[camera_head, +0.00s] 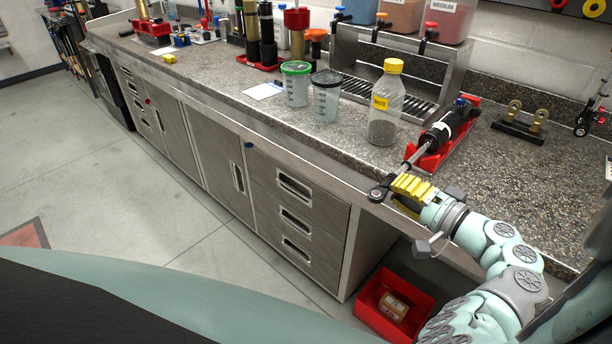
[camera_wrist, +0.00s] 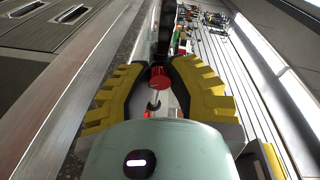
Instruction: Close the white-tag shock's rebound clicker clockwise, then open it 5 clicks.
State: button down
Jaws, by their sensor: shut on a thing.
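A black shock (camera_head: 452,122) with a white tag (camera_head: 440,127) lies in a red cradle (camera_head: 432,158) near the bench's front edge. Its bare shaft (camera_head: 410,161) runs down-left to a dark end eye (camera_head: 378,193) at the edge. My gripper (camera_head: 402,192) is at that lower end, its yellow fingers reaching in from the right. In the wrist view, the yellow fingertips (camera_wrist: 159,72) close from both sides on a small red knob (camera_wrist: 159,77), the clicker. The fingers hide part of the shock's end in the head view. Any click marks are too small to see.
A yellow-capped waste bottle (camera_head: 386,110) and two cups, green-rimmed (camera_head: 296,85) and black-rimmed (camera_head: 326,98), stand left of the shock. A brass-topped black stand (camera_head: 519,125) is to its right. A red bin (camera_head: 368,302) sits on the floor below.

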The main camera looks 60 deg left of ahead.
jog(key=m+p, duration=0.2)
jog(key=m, duration=0.1)
jog(key=shift+r+m+p, duration=0.15)
jog(key=shift+m+p, duration=0.2)
jog(key=shift+m, duration=0.05)
jog(key=shift+m+h+p, duration=0.3)
jog(key=shift+m+p, duration=0.1)
jog(key=shift+m, duration=0.2)
jog(key=c, duration=0.8)
grip_release()
jog(key=shift+c, duration=0.2)
jog(key=shift+d, duration=0.15)
jog(key=w+d+r, duration=0.1)
jog(key=d, duration=1)
jog(key=shift+w+d, duration=0.15)
jog(key=shift+d, duration=0.15)
